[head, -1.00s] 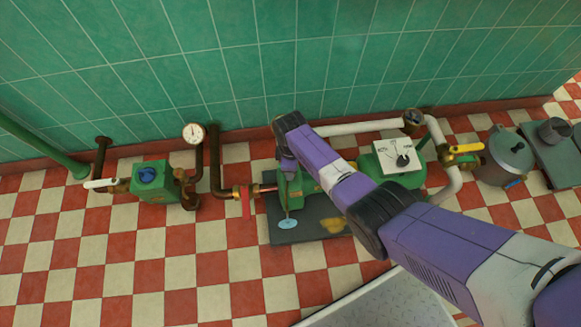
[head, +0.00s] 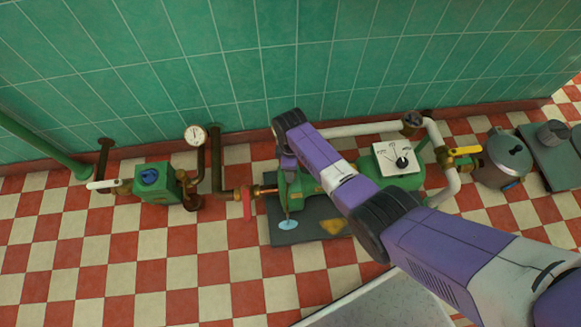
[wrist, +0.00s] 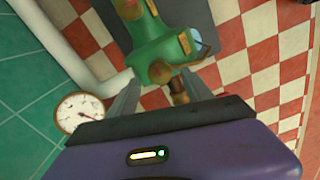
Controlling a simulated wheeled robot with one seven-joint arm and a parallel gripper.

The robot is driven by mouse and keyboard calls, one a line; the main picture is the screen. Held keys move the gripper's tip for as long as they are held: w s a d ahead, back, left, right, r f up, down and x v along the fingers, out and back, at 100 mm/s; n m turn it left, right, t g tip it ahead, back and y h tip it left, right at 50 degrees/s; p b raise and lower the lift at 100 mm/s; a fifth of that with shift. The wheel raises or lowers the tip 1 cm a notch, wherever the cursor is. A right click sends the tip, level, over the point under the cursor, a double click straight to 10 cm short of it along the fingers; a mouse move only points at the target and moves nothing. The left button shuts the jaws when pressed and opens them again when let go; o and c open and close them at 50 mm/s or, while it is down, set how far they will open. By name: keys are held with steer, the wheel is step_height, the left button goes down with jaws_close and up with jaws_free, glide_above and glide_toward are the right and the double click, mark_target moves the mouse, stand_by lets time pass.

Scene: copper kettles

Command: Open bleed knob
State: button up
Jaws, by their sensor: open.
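In the wrist view, a green pump body (wrist: 160,48) lies just past my gripper (wrist: 159,76). The two grey fingers are apart, with nothing held. A round brass fitting (wrist: 160,72) on the green body shows between the fingertips. A second, smaller brass piece (wrist: 179,92) sits lower, near the right finger. I cannot tell which of these is the bleed knob, or whether either finger touches one. In the head view, the green pump (head: 293,188) is partly hidden by my arm, and my fingers are not clearly visible.
A green box with a blue knob (head: 148,177) and a pressure gauge (head: 195,134) stand to the left. A red valve handle (head: 246,202) is beside the pump. White pipe (head: 365,128), a dial panel (head: 398,158) and a yellow-handled valve (head: 464,151) are to the right. Front floor is clear at left.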

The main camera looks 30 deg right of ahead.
step_height(320, 180, up, 5)
steer(key=shift+p, duration=0.85)
